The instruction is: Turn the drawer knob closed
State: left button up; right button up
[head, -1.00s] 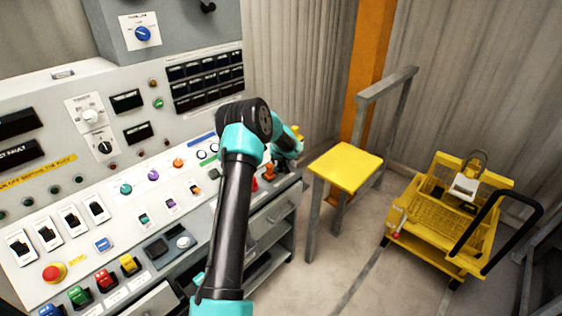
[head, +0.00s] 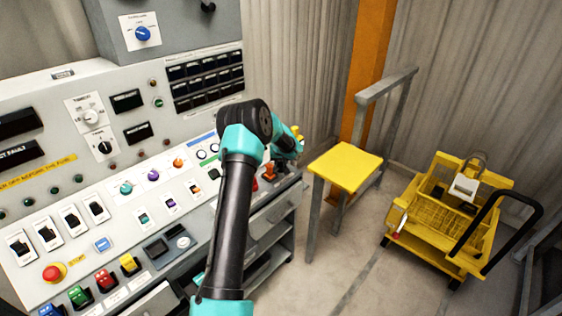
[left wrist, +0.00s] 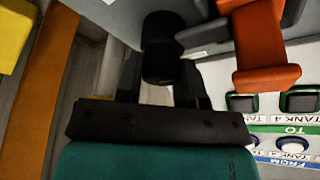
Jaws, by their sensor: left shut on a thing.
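In the left wrist view a black cylindrical knob (left wrist: 162,48) stands out from a grey panel. My left gripper (left wrist: 160,72) has its two dark fingers on either side of the knob and is shut on it. In the head view my left arm reaches to the right end of the console, and its wrist hides the knob and fingertips. A grey drawer front (head: 270,222) with a handle shows below the console edge, partly behind my arm. My right gripper is not in view.
An orange lever (left wrist: 264,45) sits close beside the fingers in the left wrist view. The sloped console (head: 130,215) carries several buttons and switches. A yellow-topped stand (head: 345,166) and a yellow cart (head: 450,215) are to the right, with open floor between them.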

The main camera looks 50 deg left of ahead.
pick_arm(q)
jog(key=shift+m+t, duration=0.3)
jog(key=shift+m, duration=0.2)
jog(key=shift+m+t+h, duration=0.4)
jog(key=shift+m+h, duration=0.3)
jog(key=shift+m, duration=1.1)
jog(key=m+h, duration=0.1)
jog(key=m, duration=0.3)
jog(key=shift+m+h, duration=0.4)
jog(key=m+h, duration=0.1)
jog(key=m, duration=0.3)
jog(key=shift+m+h, duration=0.3)
jog(key=shift+h, duration=0.1)
jog(key=shift+m+g+h, duration=0.4)
jog(key=shift+m+h, duration=0.2)
jog(key=shift+m, duration=1.4)
jog(key=o, duration=0.9)
